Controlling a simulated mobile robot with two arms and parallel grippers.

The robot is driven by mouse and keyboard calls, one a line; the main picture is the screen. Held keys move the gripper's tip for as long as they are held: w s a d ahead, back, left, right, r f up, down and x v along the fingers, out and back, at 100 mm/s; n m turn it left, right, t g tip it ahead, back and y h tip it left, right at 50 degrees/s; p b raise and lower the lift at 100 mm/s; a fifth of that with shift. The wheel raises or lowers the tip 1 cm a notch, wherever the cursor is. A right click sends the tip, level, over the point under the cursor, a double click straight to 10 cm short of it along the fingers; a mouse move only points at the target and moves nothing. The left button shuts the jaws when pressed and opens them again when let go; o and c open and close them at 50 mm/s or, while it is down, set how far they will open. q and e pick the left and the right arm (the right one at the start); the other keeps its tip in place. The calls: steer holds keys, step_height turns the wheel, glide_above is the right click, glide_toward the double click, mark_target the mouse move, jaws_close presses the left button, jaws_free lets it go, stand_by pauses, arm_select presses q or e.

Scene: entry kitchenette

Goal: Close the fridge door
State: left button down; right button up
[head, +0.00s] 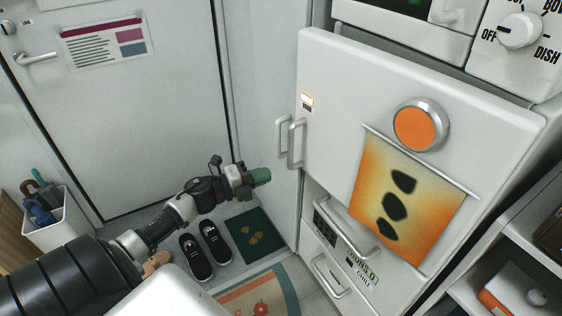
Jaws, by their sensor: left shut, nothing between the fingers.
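The white fridge door (345,100) fills the right half of the head view. It carries a round orange disc with a grey rim (420,124) and an orange-yellow cloth with dark patches (385,180). A vertical bar handle (297,143) is at its left edge. The door stands out over the drawers below; how far it is open I cannot tell. My left gripper (262,176) has green fingertips, is shut and empty, and points right, a little left of and below the handle, apparently apart from it. My right gripper is not in view.
Below the door are drawers with bar handles (330,280). Black shoes (205,250), a dark green mat (255,235) and a patterned rug (262,292) lie on the floor. A white bin (60,232) stands left by the entry door (130,110). An open shelf (520,250) is at right.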

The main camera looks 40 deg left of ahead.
arm_select(q)
steer(key=w, duration=0.7)
steer(key=shift+w+d+b, duration=0.25)
steer(key=shift+d+b, duration=0.05)
steer(key=shift+d, duration=0.05)
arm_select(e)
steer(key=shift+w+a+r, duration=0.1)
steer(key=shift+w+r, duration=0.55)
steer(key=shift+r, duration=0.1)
arm_select(q)
steer(key=shift+a, duration=0.1)
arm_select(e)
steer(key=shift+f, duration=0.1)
